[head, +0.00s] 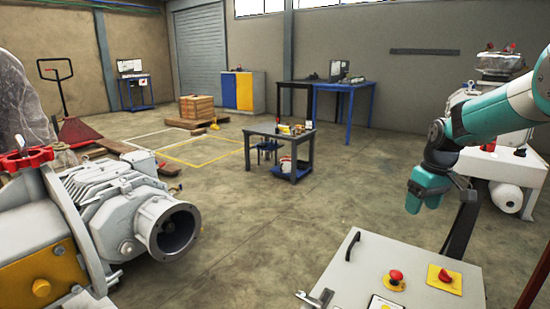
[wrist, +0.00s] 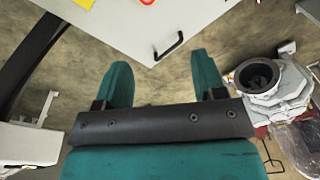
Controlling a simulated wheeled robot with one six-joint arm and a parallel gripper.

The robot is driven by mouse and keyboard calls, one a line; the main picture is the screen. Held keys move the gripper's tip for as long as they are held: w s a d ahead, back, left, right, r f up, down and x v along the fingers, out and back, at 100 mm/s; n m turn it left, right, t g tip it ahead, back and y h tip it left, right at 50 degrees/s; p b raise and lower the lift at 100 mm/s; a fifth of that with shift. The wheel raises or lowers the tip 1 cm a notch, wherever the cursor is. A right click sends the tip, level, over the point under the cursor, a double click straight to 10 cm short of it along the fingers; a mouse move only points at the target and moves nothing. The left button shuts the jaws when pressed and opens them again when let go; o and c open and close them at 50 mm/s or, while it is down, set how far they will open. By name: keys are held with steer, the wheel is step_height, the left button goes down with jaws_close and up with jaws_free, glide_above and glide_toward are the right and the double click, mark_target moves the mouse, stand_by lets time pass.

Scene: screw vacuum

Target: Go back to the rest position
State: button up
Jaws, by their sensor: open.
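My gripper (wrist: 162,80) shows in the wrist view with its two teal fingers spread apart and nothing between them. Bare concrete floor shows past the gap. In the head view my teal arm comes in from the right edge and bends down, with my gripper (head: 413,203) hanging above and behind the grey control box (head: 350,268). The gripper is clear of the box and touches nothing that I can see. The box's black handle (wrist: 168,46) appears ahead of the fingers in the wrist view.
A grey vacuum pump (head: 130,205) with an open round port stands at the left; it also shows in the wrist view (wrist: 290,90). A red emergency button (head: 396,277) sits on the control box. A small work table (head: 279,142) stands mid-room. Open floor lies between.

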steer(key=s+a+r+n+y, duration=0.1)
steer(key=s+a+r, duration=0.4)
steer(key=s+a, duration=0.45)
steer(key=s+a+r+n+y, duration=0.1)
steer(key=s+a, duration=0.6)
steer(key=s, duration=0.5)
steer(key=s+a+r+n+y, duration=0.1)
steer(key=s+a, duration=0.7)
steer(key=s, duration=0.3)
step_height(320, 180, up, 26)
steer(key=s+p, duration=0.1)
steer(key=p, duration=2.5)
steer(key=shift+s+r+g, duration=0.15)
steer(key=shift+s+g, duration=0.2)
steer(key=shift+g, duration=0.05)
